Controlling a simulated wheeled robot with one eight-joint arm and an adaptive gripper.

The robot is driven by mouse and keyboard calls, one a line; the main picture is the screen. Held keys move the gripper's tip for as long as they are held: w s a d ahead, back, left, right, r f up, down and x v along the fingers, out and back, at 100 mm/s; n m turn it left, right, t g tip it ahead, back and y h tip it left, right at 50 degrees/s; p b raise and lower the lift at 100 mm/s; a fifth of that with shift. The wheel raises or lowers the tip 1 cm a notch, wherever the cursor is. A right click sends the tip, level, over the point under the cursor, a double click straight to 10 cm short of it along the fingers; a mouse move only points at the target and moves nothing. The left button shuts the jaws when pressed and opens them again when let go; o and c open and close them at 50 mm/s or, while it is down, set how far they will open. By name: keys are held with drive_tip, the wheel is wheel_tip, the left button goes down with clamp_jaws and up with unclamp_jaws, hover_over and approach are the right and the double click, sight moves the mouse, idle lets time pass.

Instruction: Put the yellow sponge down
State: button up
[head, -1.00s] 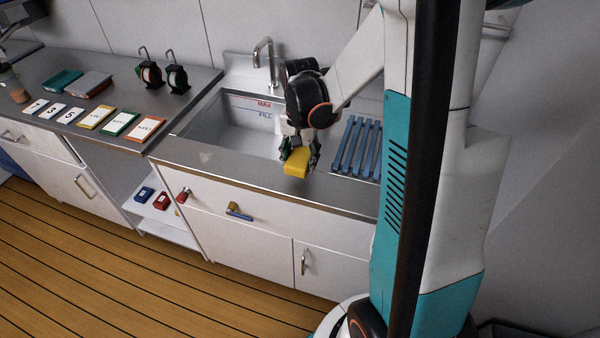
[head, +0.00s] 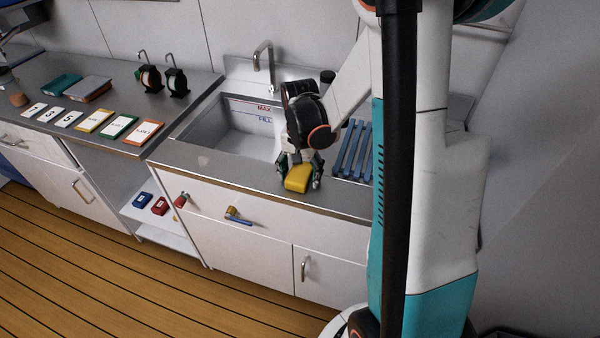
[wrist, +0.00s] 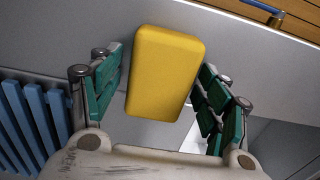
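The yellow sponge (head: 298,178) is at the steel counter strip (head: 236,170) in front of the sink, near its front edge. It appears to rest on the strip. My gripper (head: 300,172) is just above the strip, with one finger on each side of the sponge. In the wrist view, the sponge (wrist: 165,72) sits between the green finger pads (wrist: 160,92). A gap shows on its left side, and its right side is very close to the other pad. The fingers look spread. The sponge's underside is hidden.
The sink basin (head: 232,128) with its tap (head: 265,58) is behind the gripper. A blue slatted rack (head: 352,150) is close on the right. The strip to the left is clear. Labelled cards (head: 93,121) lie on the left counter. A drawer handle (head: 238,216) is below.

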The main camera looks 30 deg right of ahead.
sight(300, 171)
wheel_tip(300, 171, up, 12)
drive_tip(key=p, duration=0.4)
drive_tip(key=shift+r+p, duration=0.15)
drive_tip(key=shift+p, duration=0.2)
idle(0.4)
